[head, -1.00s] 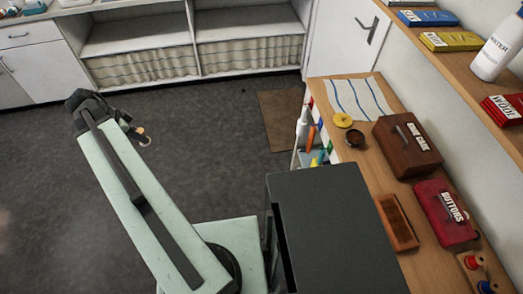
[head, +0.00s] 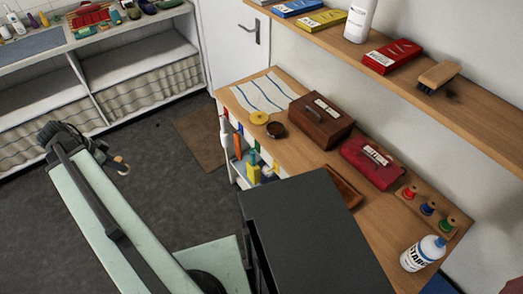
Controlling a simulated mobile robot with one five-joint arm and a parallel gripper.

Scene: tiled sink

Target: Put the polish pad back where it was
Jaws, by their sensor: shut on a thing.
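My gripper (head: 112,161) is at the far end of my arm on the left, out over the dark floor. It is small and partly hidden by the wrist. It is shut on a small tan and dark thing (head: 122,168), which seems to be the polish pad, though it is too small to be sure. On the wooden bench lie a round yellow thing (head: 259,118) and an open dark round tin (head: 276,130), side by side by the striped cloth (head: 262,93). My gripper is well away from the bench.
The bench also holds a brown box (head: 320,122), a red buttons box (head: 371,163), a spool rack (head: 428,208) and a white bottle (head: 424,253). A wall shelf (head: 470,95) with boxes and a brush (head: 438,76) runs above. Open floor lies left of the bench.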

